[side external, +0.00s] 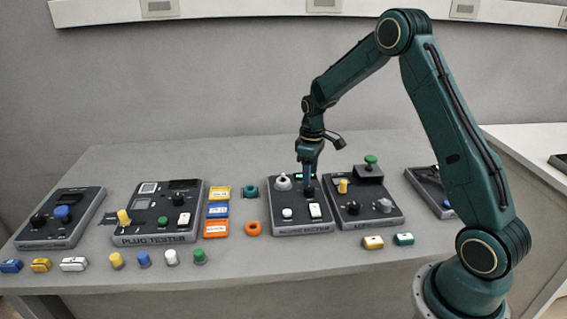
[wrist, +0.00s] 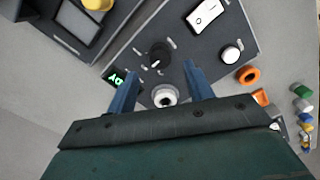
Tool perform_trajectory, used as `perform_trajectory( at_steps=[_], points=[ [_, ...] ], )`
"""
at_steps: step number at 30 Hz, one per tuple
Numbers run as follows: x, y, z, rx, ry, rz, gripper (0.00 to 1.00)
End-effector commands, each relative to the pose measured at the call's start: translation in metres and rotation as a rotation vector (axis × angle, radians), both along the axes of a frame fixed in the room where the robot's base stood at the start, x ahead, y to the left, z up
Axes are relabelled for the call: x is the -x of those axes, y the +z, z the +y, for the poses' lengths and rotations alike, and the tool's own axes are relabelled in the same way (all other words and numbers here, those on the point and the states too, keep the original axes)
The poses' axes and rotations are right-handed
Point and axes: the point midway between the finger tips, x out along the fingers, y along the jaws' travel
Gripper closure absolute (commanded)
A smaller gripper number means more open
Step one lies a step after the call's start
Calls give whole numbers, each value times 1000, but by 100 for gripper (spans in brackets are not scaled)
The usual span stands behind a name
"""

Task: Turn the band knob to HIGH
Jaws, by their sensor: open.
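The knob (wrist: 159,55) is round and black, with short pale marks around it on a dark panel (wrist: 185,52). In the wrist view, my gripper (wrist: 160,66) has its two blue fingers apart, one on each side of the knob's near edge. I cannot tell whether they touch it. In the side view, my gripper (side external: 309,181) points down over the same knob (side external: 309,192) on the middle panel (side external: 300,227), partly hiding it. The knob's pointer direction and the mark lettering are too small to read.
The panel also carries a white ring-shaped part (wrist: 165,96), a white rocker switch (wrist: 206,17), a white button (wrist: 231,54) and a lit green display (wrist: 115,78). Another panel (side external: 364,217) stands close on the right. An orange ring (side external: 253,229) lies at the left.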

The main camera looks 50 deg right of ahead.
Motion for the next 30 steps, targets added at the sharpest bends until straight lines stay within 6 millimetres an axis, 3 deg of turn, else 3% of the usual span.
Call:
perform_trajectory(
  at_steps=[9, 23, 25, 30],
  points=[
    [0, -40, 0, -1, 0, 1, 48],
    [0, -50, 0, 1, 0, -1, 48],
    [0, -50, 0, 1, 0, -1, 56],
    [0, -50, 0, 1, 0, -1, 90]
  ],
)
